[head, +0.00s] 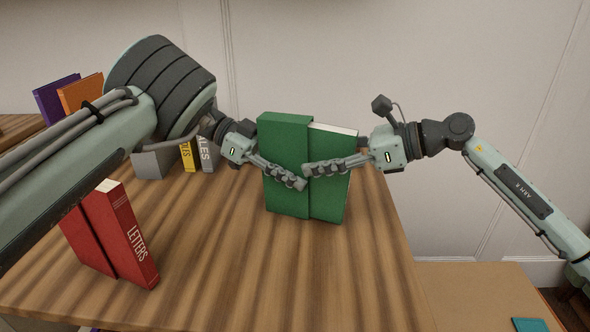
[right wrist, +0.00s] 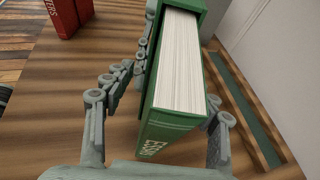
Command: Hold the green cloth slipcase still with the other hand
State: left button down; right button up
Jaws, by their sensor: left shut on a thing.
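The green cloth slipcase (head: 283,135) stands upright on the plank table. A green book (head: 333,196) sticks out of its right side, with white page tops showing. My left gripper (head: 296,183) is shut on the slipcase, its fingers across the lower middle. My right gripper (head: 312,169) has its fingers on either side of the book. In the right wrist view the book's pages (right wrist: 182,65) and lettered spine lie between the right fingers (right wrist: 178,100). The slipcase (right wrist: 206,8) is at the top. Whether the right fingers press the book I cannot tell.
A red book marked LETTERS (head: 122,238) stands beside a red case at front left. A yellow book (head: 188,157), a grey book and a grey block stand behind my left arm. Purple and orange books (head: 80,95) are farther back. The table's front middle is clear.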

jog(key=shift+d, duration=0.1)
jog(key=v, duration=0.7)
jog(key=shift+o, duration=0.6)
jog(key=shift+w, duration=0.1)
jog(key=o, duration=0.4)
jog(key=shift+o, duration=0.2)
jog(key=shift+d, duration=0.2)
jog(key=v, duration=1.1)
jog(key=shift+d+r, duration=0.3)
jog(key=shift+c, duration=0.4)
